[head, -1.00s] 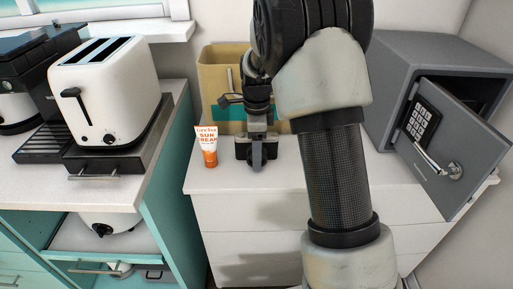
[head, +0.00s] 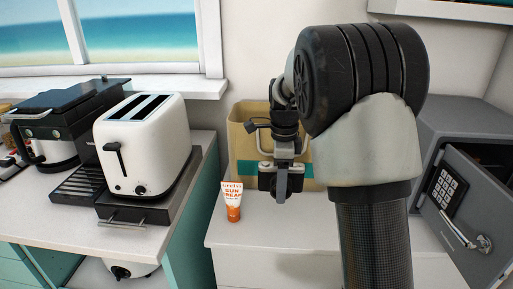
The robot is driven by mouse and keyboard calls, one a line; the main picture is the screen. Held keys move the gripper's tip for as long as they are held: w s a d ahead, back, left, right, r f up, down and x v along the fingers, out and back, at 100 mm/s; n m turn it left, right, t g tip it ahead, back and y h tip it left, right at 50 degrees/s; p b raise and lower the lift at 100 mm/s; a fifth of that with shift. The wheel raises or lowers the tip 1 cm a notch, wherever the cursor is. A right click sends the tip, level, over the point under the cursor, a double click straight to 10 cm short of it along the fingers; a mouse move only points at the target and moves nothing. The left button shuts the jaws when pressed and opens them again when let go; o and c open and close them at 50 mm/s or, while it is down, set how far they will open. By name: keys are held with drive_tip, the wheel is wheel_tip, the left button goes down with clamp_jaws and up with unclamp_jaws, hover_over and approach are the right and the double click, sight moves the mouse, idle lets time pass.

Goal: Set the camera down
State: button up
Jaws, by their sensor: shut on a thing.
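The small dark camera (head: 266,183) is in my gripper (head: 283,178), over the white drawer unit (head: 232,236). My gripper is shut on it, and a finger covers the camera's middle. The camera's lower edge appears above the white top, in front of a tan bag. I cannot tell the exact gap beneath it.
A sun cream tube (head: 232,200) stands left of the camera, and the tan bag (head: 241,140) with a teal band stands behind. A grey safe (head: 455,120) with its door open is at right. A toaster (head: 146,145) stands on the left counter.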

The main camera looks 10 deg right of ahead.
drive_tip(key=n, duration=0.1)
drive_tip(key=s+n, duration=0.1)
drive_tip(key=n, duration=0.2)
drive_tip(key=shift+s+f+n, duration=0.15)
drive_tip(key=shift+s+n, duration=0.15)
drive_tip(key=n, duration=0.1)
drive_tip(key=s+n, duration=0.1)
drive_tip(key=n, duration=0.1)
drive_tip(key=s+n, duration=0.1)
drive_tip(key=n, duration=0.1)
drive_tip(key=shift+f, duration=0.3)
drive_tip(key=s+r+n+p, duration=0.6)
drive_tip(key=r+n+p, duration=0.4)
drive_tip(key=p, duration=1.1)
drive_tip(key=shift+n, duration=0.3)
drive_tip(key=shift+f, duration=0.1)
